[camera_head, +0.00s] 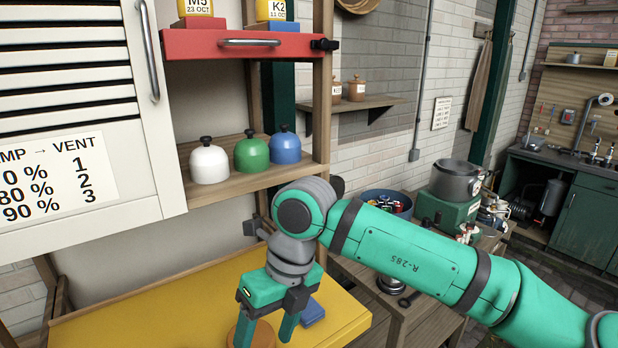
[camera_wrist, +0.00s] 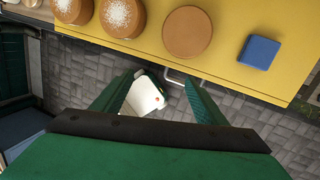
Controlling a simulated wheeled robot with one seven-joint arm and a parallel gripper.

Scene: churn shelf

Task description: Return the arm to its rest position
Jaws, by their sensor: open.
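My gripper (camera_head: 267,328) hangs from my green arm, fingers pointing down, at the yellow tabletop (camera_head: 150,310) in the head view. In the wrist view, my gripper (camera_wrist: 163,84) has its two green fingers apart with nothing held between them. There the fingers show against the paved floor, beside the front edge of the yellow tabletop (camera_wrist: 225,72). A plain brown disc (camera_wrist: 187,32) and a blue block (camera_wrist: 259,52) lie on the tabletop, apart from the fingers. In the head view the blue block (camera_head: 312,313) is beside the fingers, and a brown disc is partly hidden behind one finger.
Two brown rounds with white tops (camera_wrist: 122,16) stand on the tabletop. A shelf (camera_head: 235,184) holds white, green and blue knobbed weights, below a red drawer (camera_head: 245,44). A white louvred door (camera_head: 80,110) is at left. A side table (camera_head: 400,310) bears a grey pot (camera_head: 456,181).

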